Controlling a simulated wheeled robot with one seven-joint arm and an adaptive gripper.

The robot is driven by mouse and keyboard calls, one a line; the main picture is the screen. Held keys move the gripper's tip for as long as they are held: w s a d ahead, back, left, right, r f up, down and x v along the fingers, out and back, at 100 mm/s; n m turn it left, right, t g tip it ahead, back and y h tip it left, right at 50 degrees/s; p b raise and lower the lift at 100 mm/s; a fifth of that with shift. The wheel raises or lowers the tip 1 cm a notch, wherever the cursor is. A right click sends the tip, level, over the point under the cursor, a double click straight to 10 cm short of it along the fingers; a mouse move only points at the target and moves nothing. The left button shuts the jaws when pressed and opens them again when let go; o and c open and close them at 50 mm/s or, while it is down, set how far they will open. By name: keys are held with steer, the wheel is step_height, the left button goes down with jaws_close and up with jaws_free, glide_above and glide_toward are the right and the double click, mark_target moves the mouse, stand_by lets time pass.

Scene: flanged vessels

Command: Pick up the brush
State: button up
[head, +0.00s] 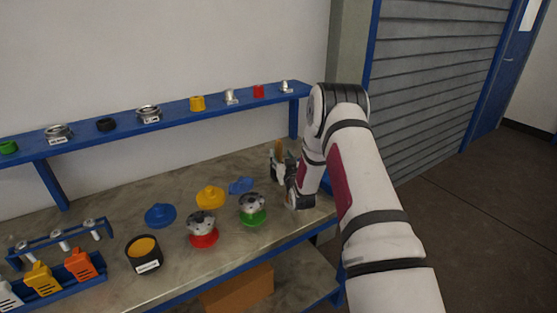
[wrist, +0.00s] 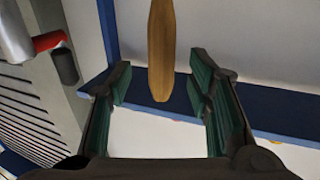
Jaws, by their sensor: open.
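The brush shows as a wooden handle (wrist: 161,50) in the wrist view, coming in from the top edge with its rounded end between the fingers in the picture. Its other end is out of that view. In the head view the brown handle (head: 279,148) shows at the back right of the workbench, beside my gripper (head: 281,167), which partly hides the brush. In the wrist view my gripper (wrist: 160,88) is open, with green-padded fingers on both sides of the handle. Gaps show on both sides, so neither finger appears to touch it. The depth between them is hard to tell.
A blue shelf (head: 170,121) with small fittings runs along the wall behind the workbench (head: 110,206). Left of my gripper stand flanged pieces on a green base (head: 253,218) and a red base (head: 204,240), a yellow lid (head: 210,197), blue pieces (head: 160,215) and a black cup (head: 143,256).

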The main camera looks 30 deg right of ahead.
mark_target(279, 153)
steer(key=shift+x, duration=2.2)
steer(key=shift+f, duration=0.15)
jaws_close()
